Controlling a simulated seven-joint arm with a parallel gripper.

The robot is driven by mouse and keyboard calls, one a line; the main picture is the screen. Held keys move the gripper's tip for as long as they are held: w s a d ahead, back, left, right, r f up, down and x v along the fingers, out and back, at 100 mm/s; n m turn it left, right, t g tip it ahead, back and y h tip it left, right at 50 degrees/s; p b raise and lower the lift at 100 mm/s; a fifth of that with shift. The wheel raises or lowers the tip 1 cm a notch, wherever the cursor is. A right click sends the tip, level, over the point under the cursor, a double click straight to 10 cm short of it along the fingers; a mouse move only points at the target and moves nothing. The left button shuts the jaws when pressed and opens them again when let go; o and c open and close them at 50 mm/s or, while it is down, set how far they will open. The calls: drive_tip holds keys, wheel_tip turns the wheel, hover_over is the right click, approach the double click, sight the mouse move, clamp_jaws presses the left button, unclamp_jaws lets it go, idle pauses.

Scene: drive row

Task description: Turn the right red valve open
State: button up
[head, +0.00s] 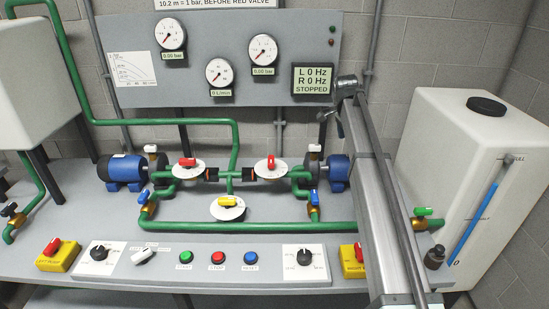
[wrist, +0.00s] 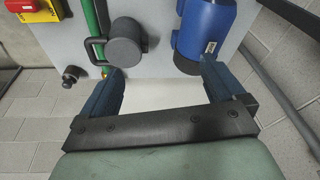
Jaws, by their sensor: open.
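The right red valve (head: 271,163) sits on a round white dial plate on the green pipework, left of the right blue pump motor (head: 339,168). Its red handle points up and down in the head view, roughly across the pipe. The left red valve (head: 187,162) has its handle lying sideways. My gripper (wrist: 162,67) is open and empty in the wrist view, its two blue fingers wide apart. A blue motor shows beyond its right finger and a dark grey round part beyond its left. No red valve handle shows in the wrist view.
My arm crosses the right of the bench in the head view. A yellow valve (head: 228,201) sits low in the middle, blue-handled valves (head: 314,198) beside it. A white tank (head: 470,180) stands right. Buttons and knobs line the front; the panel reads STOPPED (head: 312,80).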

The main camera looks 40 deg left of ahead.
drive_tip(key=s+a+r+m+g, duration=0.1)
drive_tip(key=s+a, duration=0.2)
drive_tip(key=a, duration=0.3)
drive_tip(key=s+a+r, duration=0.1)
drive_tip(key=s+a, duration=0.2)
drive_tip(key=a, duration=0.2)
drive_tip(key=m+g, duration=0.2)
approach(271, 159)
drive_tip(key=shift+y, duration=0.4)
drive_tip(key=f, duration=0.9)
drive_tip(key=shift+d, duration=0.3)
drive_tip(key=c, duration=1)
